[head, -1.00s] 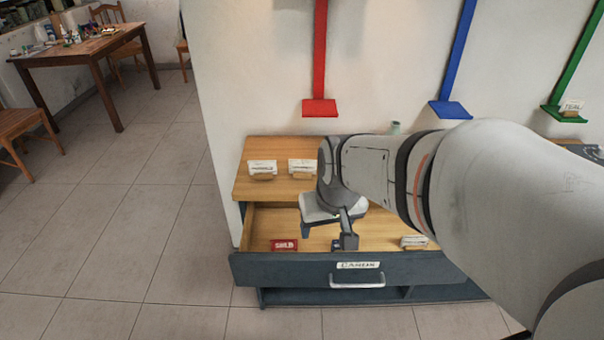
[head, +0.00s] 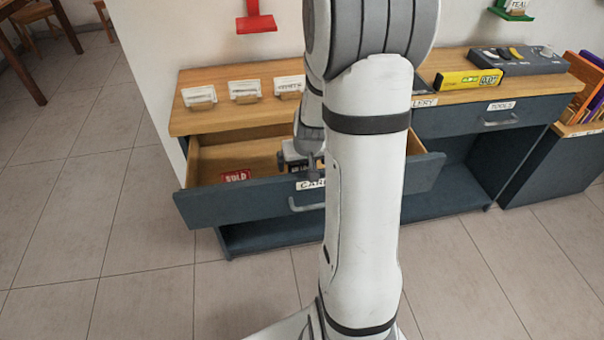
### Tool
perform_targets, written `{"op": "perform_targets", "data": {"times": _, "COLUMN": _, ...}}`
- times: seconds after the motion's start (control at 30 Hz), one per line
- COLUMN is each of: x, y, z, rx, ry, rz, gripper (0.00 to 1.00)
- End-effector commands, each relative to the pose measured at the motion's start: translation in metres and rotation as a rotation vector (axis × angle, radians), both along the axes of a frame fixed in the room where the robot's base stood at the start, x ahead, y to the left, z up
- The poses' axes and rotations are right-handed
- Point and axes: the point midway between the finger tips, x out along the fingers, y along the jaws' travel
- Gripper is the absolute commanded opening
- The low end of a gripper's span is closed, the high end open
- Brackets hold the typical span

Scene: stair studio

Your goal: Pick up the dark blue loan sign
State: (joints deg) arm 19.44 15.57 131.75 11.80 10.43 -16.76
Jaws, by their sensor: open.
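A small dark sign (head: 296,168) with light lettering lies in the open drawer (head: 222,205), partly hidden by my gripper. Its wording and exact colour are too small to tell, but it may be the dark blue loan sign. My gripper (head: 304,164) is low inside the drawer, right at this sign. Its jaws are open, and my arm hides much of them. Whether the fingers stand around the sign or touch it, I cannot tell. A red SOLD sign (head: 236,176) lies in the drawer to the left of my gripper.
White cards in wooden holders (head: 245,91) stand on the top behind the drawer. To the right is a closed drawer marked TOOLS (head: 500,106), with a yellow box (head: 468,80) and a grey tray (head: 517,62) above. My arm hides the drawer's right part.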

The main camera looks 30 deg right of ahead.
Motion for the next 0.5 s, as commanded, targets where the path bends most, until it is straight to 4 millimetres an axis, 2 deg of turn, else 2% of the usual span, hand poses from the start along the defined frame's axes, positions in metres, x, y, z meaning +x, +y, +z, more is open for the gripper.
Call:
{"op": "perform_targets", "data": {"times": 0.03, "x": 0.002, "y": 0.001, "z": -0.011, "rx": 0.001, "ry": 0.004, "rz": 0.001, "gripper": 0.98}}
{"op": "perform_targets", "data": {"times": 0.17, "x": 0.008, "y": -0.001, "z": -0.025, "rx": 0.001, "ry": 0.002, "rz": -0.001, "gripper": 0.98}}
{"op": "perform_targets", "data": {"times": 0.47, "x": 0.01, "y": -0.002, "z": -0.026, "rx": 0.0, "ry": 0.001, "rz": 0.0, "gripper": 0.98}}
{"op": "perform_targets", "data": {"times": 0.5, "x": 0.01, "y": -0.002, "z": -0.026, "rx": 0.001, "ry": 0.001, "rz": -0.001, "gripper": 0.95}}
